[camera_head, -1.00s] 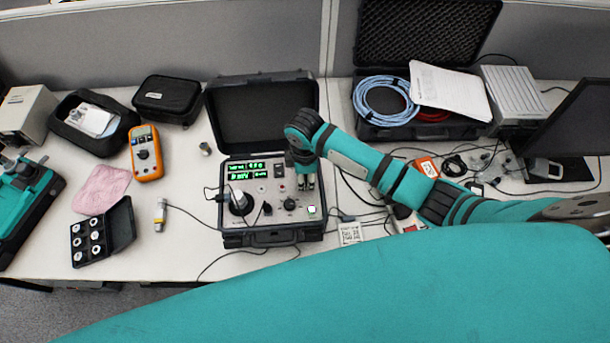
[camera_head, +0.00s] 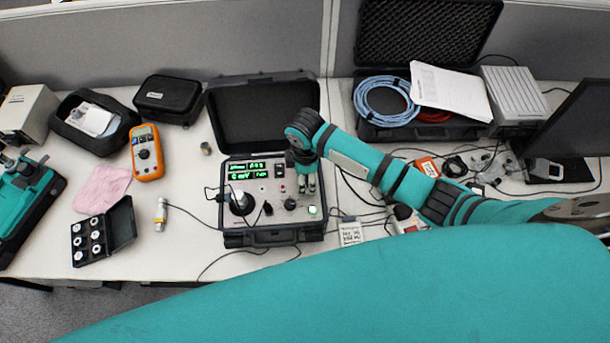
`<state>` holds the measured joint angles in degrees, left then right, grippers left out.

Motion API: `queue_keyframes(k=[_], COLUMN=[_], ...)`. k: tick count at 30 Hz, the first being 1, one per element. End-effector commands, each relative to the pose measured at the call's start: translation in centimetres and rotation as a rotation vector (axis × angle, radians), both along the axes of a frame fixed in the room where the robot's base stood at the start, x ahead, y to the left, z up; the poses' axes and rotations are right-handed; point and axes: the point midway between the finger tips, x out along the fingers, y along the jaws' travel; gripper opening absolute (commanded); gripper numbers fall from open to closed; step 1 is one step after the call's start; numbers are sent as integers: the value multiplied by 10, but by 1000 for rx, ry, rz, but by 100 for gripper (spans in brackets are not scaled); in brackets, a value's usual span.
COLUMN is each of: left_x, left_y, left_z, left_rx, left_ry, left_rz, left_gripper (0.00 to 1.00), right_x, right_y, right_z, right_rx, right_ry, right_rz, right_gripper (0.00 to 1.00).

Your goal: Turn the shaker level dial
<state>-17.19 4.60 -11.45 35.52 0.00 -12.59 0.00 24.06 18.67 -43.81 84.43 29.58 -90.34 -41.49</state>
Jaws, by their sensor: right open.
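The shaker controller (camera_head: 274,236) is an open black case with a grey panel, green displays and several knobs. A small black dial (camera_head: 290,204) sits on the panel's right half, beside a lit green button (camera_head: 313,210). The labels are too small to read, so I cannot tell which is the shaker level dial. My right gripper (camera_head: 306,186) points down over the panel's right side, just behind and right of the small dial. Its fingers are apart with nothing between them. My left gripper is not seen.
The raised lid (camera_head: 262,115) stands behind the panel. Cables run around the case. An orange multimeter (camera_head: 147,153), a small sensor cylinder (camera_head: 161,214) and a black box of round parts (camera_head: 121,226) lie left. A cable case (camera_head: 388,132) and monitor (camera_head: 570,120) stand right.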

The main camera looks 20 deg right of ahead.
Motion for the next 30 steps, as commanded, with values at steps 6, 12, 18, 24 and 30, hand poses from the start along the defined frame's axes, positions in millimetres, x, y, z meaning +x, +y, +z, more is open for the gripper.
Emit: queue_keyframes(k=[6,12,18,24,30], left_x=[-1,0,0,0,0], left_y=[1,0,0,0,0], left_z=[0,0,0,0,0], left_rx=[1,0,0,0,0], left_ry=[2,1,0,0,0], left_rz=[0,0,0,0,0], left_gripper=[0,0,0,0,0], right_x=[1,1,1,0,0], right_y=[0,0,0,0,0], right_z=[16,58,97,117,120], right_rx=[-1,1,0,0,-1], right_ry=[-3,-6,-3,-1,0], right_rz=[0,2,1,0,0], right_gripper=[51,51,51,51,51])
